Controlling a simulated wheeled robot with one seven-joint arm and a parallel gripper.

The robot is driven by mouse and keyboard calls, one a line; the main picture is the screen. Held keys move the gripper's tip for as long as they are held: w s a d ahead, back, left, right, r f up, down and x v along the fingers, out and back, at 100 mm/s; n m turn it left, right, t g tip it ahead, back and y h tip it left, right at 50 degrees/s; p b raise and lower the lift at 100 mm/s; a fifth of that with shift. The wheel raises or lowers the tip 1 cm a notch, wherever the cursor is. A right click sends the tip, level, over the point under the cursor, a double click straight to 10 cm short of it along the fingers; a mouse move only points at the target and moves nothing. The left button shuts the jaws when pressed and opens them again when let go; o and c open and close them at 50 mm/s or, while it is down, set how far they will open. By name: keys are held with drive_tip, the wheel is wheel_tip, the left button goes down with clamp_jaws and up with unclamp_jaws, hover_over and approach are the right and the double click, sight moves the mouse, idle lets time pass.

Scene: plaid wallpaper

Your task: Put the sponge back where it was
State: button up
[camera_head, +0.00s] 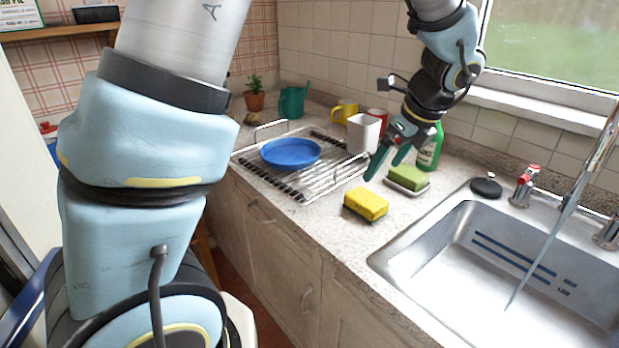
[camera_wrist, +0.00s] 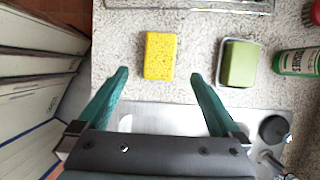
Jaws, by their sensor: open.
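A yellow sponge (camera_head: 366,204) with a dark underside lies flat on the speckled counter, left of the sink. It also shows in the wrist view (camera_wrist: 160,55), just beyond and between my fingertips. My gripper (camera_head: 384,170) is open and empty, with green fingers pointing down above the counter near the sponge, not touching it. A green block (camera_head: 408,176), soap or another sponge, sits in a small pale dish (camera_head: 408,189) behind and right of the yellow sponge; it also shows in the wrist view (camera_wrist: 240,63).
A metal drying rack (camera_head: 316,188) with a blue plate (camera_head: 290,152) stands to the left. A green bottle (camera_head: 430,152) and a white cup (camera_head: 364,133) stand behind. Water runs into the steel sink (camera_head: 480,285) at right. A black stopper (camera_head: 487,187) lies by the taps.

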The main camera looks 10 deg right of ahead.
drive_tip(key=a+f+n+g+h, duration=0.2)
drive_tip(key=a+f+n, duration=0.1)
drive_tip(key=a+n, duration=2.6)
drive_tip(key=a, duration=0.3)
drive_tip(key=shift+s+f, duration=0.2)
drive_tip(key=shift+s, duration=0.05)
